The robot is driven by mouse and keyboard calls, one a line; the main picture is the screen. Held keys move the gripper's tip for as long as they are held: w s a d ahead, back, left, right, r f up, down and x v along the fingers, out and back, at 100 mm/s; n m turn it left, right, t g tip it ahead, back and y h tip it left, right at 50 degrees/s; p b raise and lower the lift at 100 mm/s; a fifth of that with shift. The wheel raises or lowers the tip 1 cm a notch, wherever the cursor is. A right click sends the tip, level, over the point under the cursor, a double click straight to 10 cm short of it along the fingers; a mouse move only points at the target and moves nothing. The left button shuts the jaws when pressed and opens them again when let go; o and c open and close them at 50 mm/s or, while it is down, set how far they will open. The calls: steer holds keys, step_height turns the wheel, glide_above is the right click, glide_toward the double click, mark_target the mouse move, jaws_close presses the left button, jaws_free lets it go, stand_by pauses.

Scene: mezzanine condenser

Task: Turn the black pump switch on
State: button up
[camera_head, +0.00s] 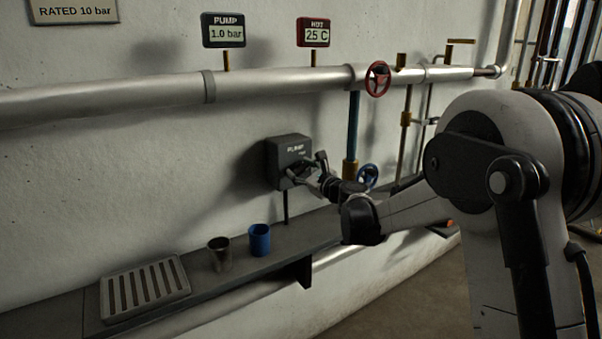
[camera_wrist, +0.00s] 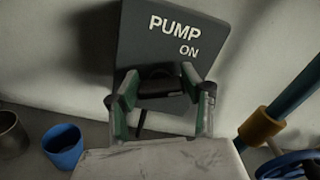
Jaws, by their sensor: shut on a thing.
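The dark grey pump switch box (camera_head: 282,152) is mounted on the wall above the shelf. In the wrist view its face (camera_wrist: 150,52) reads "PUMP" and "ON". A black switch handle (camera_wrist: 161,84) sits on the lower part of the face. My gripper (camera_wrist: 160,88) is in front of the box, its two green-padded fingers one on each side of the black handle, shut on it. In the head view my gripper (camera_head: 306,168) reaches the box's front from the right. The handle's exact setting is hard to tell, partly hidden by the fingers.
A blue cup (camera_head: 260,240), a grey cup (camera_head: 219,254) and a slotted tray (camera_head: 145,288) stand on the shelf (camera_head: 60,312). A blue valve wheel (camera_head: 367,175) and vertical pipe (camera_head: 352,125) are just right of the box. A red wheel (camera_head: 377,79) is above.

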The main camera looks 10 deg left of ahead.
steer(key=n+b, duration=0.1)
steer(key=n, duration=0.6)
steer(key=shift+s+a+f+b, duration=0.1)
steer(key=shift+f+b, duration=0.05)
steer(key=shift+b, duration=0.25)
stand_by(0.3)
steer(key=o, duration=1.2)
steer(key=shift+c, duration=0.2)
steer(key=v, duration=1.2)
